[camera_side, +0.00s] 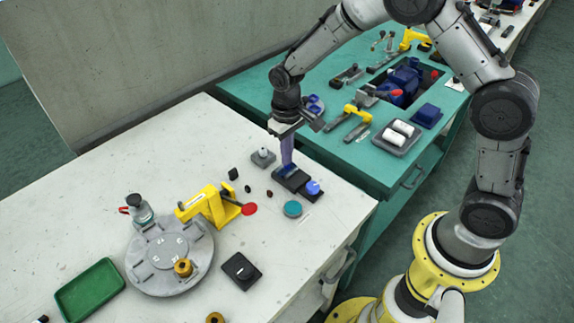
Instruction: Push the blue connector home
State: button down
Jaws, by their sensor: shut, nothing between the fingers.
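The blue connector (313,187) sits at the right end of a dark narrow base (297,184) on the white table, near its right edge. My gripper (288,168) points down over the left part of that base, with its fingers shut and empty. A darker blue part (291,172) shows at the fingertips; I cannot tell whether they touch it. The gap between the connector and the rest of the base is too small to judge.
A teal disc (292,209) lies in front of the base, and a grey block with a white knob (263,157) stands behind left. A yellow clamp (208,205) and a round grey plate (170,256) stand left. A green tray (90,290) lies front left. A teal bench (375,165) adjoins behind.

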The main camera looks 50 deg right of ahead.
dwell(0.4)
jog(key=shift+r, duration=3.5)
jog(key=shift+r, duration=0.1)
jog(key=s+d+r+t, duration=0.2)
jog(key=s+r, duration=0.2)
jog(key=r, duration=0.4)
jog(key=s+d+r+t, duration=0.15)
jog(key=s+r, duration=0.25)
jog(key=r, duration=0.4)
jog(key=s+d+f+t, duration=0.1)
jog(key=s+f+t, duration=0.1)
jog(key=s, duration=1.6)
jog(key=shift+f, duration=0.15)
jog(key=shift+s, duration=0.1)
